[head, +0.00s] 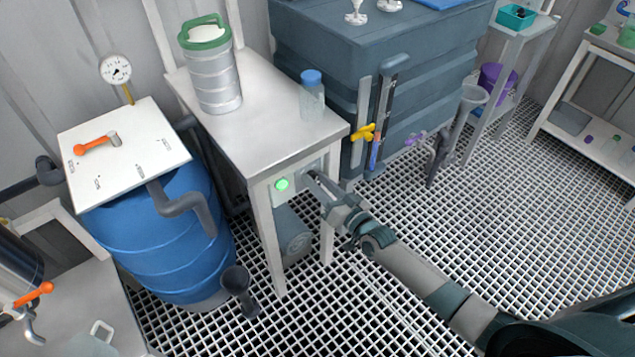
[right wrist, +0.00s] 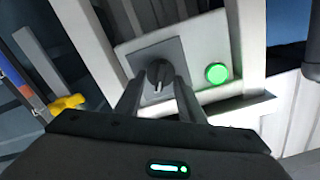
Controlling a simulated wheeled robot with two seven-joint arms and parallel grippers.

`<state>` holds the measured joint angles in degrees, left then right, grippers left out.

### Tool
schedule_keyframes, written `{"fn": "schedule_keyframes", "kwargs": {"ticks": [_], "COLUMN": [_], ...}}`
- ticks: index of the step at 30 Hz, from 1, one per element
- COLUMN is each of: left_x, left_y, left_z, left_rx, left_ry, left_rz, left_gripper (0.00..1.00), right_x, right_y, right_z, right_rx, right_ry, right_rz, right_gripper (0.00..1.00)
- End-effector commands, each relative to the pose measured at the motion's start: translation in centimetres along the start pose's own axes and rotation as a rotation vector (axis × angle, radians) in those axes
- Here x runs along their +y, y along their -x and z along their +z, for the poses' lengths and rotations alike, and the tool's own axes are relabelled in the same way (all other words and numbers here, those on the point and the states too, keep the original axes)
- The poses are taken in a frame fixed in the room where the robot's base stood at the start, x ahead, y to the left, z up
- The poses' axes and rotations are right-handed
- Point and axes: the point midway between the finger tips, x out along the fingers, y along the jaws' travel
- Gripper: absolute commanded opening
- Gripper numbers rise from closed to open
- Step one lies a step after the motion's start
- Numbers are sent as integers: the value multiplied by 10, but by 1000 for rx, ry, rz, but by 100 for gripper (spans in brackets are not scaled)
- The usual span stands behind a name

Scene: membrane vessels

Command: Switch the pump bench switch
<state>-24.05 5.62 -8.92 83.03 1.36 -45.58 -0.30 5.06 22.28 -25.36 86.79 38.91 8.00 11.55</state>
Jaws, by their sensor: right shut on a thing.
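The pump bench (head: 262,128) is a pale table with a panel on its front under the top. A grey plate with a dark rotary switch knob (right wrist: 158,74) sits on that panel. My right gripper (head: 313,178) reaches the panel from the right in the head view and covers most of the switch there. In the right wrist view its fingers (right wrist: 158,92) stand on either side of the knob, shut on it. A green lamp (head: 282,184) beside the switch is lit; it also glows in the right wrist view (right wrist: 217,73). My left gripper is out of view.
A steel canister with a green rim (head: 212,75) and a blue-capped bottle (head: 312,95) stand on the bench. A blue barrel (head: 150,240) is to the left. A large grey-blue tank (head: 330,45) stands behind right. The grating floor (head: 480,220) to the right is clear.

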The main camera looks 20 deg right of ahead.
Motion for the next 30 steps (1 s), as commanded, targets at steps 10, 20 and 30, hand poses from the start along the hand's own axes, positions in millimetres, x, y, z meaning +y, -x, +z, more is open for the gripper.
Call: {"fn": "schedule_keyframes", "kwargs": {"ticks": [10,20,30], "left_x": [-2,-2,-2], "left_y": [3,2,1], "left_z": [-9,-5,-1], "left_rx": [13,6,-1], "left_ry": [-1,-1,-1], "left_rz": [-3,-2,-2], "left_gripper": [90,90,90], "right_x": [1,1,1], "right_y": [0,0,1], "right_z": [1,1,0], "right_rx": [-1,-1,-1], "right_ry": [-55,-55,-53], "right_rz": [0,1,0], "right_gripper": [13,52,54]}}
